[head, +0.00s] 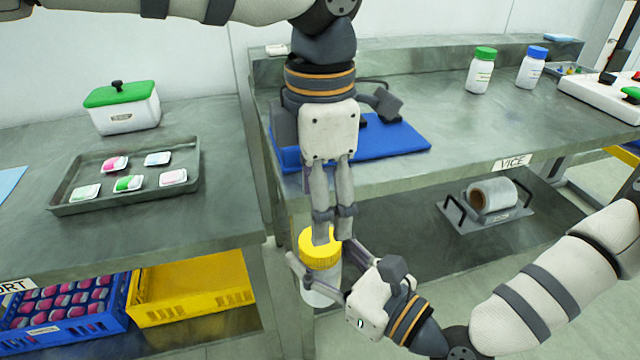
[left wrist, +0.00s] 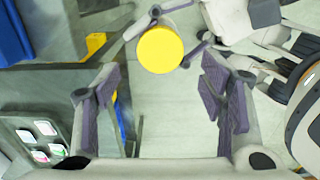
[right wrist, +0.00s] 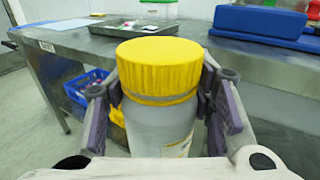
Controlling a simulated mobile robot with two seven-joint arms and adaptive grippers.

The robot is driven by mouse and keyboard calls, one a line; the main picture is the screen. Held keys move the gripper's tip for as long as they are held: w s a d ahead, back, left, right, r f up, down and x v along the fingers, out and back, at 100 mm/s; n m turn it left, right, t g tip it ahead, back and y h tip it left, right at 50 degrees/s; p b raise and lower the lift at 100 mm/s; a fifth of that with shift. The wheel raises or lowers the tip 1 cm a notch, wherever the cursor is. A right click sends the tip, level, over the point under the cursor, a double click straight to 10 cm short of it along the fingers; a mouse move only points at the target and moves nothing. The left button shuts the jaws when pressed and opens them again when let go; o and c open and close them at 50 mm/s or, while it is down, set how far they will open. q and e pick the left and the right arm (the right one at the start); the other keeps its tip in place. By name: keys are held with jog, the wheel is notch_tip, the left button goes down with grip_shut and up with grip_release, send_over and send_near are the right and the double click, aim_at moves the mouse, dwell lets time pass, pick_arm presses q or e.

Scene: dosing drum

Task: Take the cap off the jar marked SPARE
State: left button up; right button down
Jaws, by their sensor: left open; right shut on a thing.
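A white jar with a ribbed yellow cap (head: 320,250) is held in the air in front of the benches. The jar's body (right wrist: 160,125) fills the right wrist view, with the cap (right wrist: 160,68) seated on top. Only an edge of its label shows, so I cannot read it. My right gripper (head: 322,282) is shut around the jar's body below the cap. My left gripper (head: 330,225) points down above the cap, its fingers open. In the left wrist view the cap (left wrist: 160,50) lies beyond the open fingers, off towards the top, with nothing between them.
A green-capped jar (head: 481,72) and a blue-capped jar (head: 530,68) stand on the right bench. A blue mat (head: 400,138) lies behind my left gripper. A grey tray (head: 185,190) with several packets and a green-lidded box (head: 125,110) stand on the left bench.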

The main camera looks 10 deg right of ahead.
aim_at(320, 269)
pick_arm(q)
notch_tip(320, 269, down, 6)
jog(key=shift+f, duration=0.1)
jog(key=c, duration=1.2)
jog(key=n, duration=0.4)
jog(key=shift+n, duration=0.4)
jog(key=n, duration=0.4)
jog(key=shift+n, duration=0.4)
jog(key=o, duration=1.3)
jog(key=shift+c, duration=0.2)
jog(key=shift+r, duration=0.2)
